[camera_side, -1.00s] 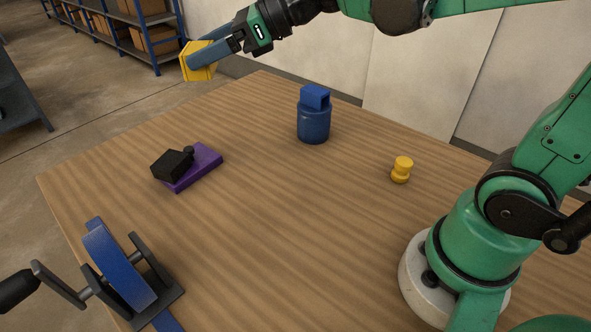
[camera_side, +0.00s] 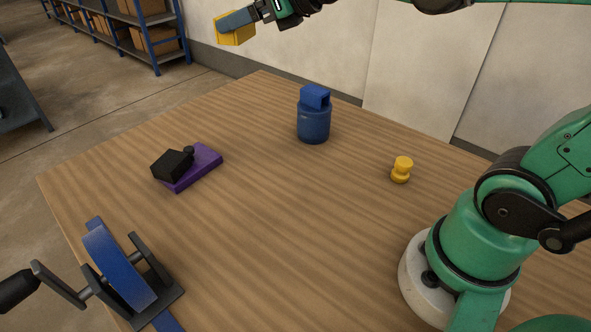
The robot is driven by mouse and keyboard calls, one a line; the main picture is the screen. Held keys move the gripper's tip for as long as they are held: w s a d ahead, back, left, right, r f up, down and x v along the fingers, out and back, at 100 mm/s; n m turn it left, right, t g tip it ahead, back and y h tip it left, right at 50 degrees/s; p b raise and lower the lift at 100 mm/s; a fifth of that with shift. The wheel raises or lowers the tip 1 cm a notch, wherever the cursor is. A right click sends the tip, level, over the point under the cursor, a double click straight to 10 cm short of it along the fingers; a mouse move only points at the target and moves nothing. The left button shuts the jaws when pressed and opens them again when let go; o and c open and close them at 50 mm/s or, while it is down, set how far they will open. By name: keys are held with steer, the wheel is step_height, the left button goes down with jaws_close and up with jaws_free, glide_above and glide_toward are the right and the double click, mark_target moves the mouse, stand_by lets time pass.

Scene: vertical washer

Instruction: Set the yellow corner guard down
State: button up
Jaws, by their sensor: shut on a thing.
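The yellow corner guard (camera_side: 236,32) is held in the air near the top of the view, appearing past the far edge of the wooden table (camera_side: 270,215). My gripper (camera_side: 232,20) is shut on it, with its blue fingers against the guard. The guard looks tilted, and the fingers cover part of it. It touches nothing but my gripper.
A blue canister (camera_side: 314,121) stands toward the back of the table. A small yellow knob-like piece (camera_side: 402,169) stands to its right. A purple plate (camera_side: 199,168) with a black block (camera_side: 172,164) lies at left. A blue wheel device (camera_side: 118,266) stands front left. The middle is clear.

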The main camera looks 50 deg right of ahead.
steer(key=s+a+f+n+g+y, duration=0.1)
steer(key=a+f+n+g+y, duration=0.3)
steer(key=a+n+g+y, duration=0.45)
steer(key=n+g, duration=0.7)
steer(key=n, duration=0.1)
glide_above(219, 238)
step_height(219, 238, down, 2)
steer(key=shift+a+f, duration=0.1)
steer(key=shift+f, duration=0.15)
step_height(219, 238, down, 19)
steer(key=shift+f, duration=0.15)
steer(key=shift+f, duration=0.15)
steer(key=o, duration=1.3)
